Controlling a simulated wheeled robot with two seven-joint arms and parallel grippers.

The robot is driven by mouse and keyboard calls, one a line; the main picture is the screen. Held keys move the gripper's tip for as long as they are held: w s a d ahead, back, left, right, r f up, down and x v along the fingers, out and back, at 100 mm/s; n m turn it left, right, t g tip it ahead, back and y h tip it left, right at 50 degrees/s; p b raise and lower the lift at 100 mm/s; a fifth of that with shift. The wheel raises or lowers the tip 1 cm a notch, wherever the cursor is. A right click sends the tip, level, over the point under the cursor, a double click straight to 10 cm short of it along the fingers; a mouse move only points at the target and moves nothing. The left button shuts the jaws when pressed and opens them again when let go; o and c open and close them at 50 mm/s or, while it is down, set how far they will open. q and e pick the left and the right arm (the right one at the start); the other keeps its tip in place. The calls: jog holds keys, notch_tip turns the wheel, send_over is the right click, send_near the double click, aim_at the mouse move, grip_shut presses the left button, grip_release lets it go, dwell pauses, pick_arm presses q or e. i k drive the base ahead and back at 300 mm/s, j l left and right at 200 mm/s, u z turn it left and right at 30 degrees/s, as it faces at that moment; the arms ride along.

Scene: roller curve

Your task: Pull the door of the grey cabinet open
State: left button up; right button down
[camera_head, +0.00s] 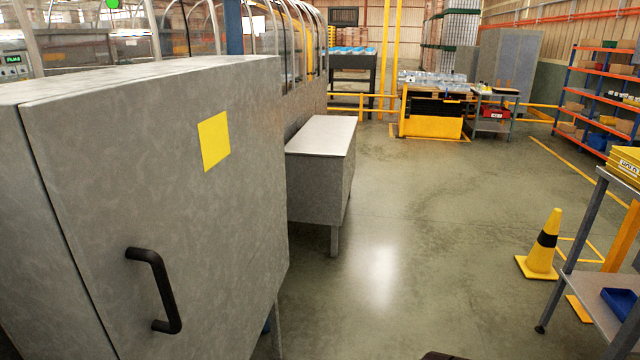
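The grey cabinet (130,78) stands close on the left in the head view, with a mottled metal finish. Its door (225,215) faces me and looks shut, with a dark seam along its left edge. A black bar handle (160,290) is fixed upright on the door's lower left part. A yellow square label (213,140) is on the door's upper right. Neither of my grippers shows, and nothing touches the handle. The cabinet's lower part is cut off by the frame.
A lower grey cabinet (322,135) stands just beyond. A yellow and black cone (541,245) and a workbench with a blue bin (620,302) are at right. Blue and orange shelving (600,95) stands farther back. The concrete floor (420,230) between is clear.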

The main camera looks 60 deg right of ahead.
aim_at(163, 190)
jog(key=z, duration=1.3)
jog(key=j+u, duration=0.25)
jog(key=k, duration=0.05)
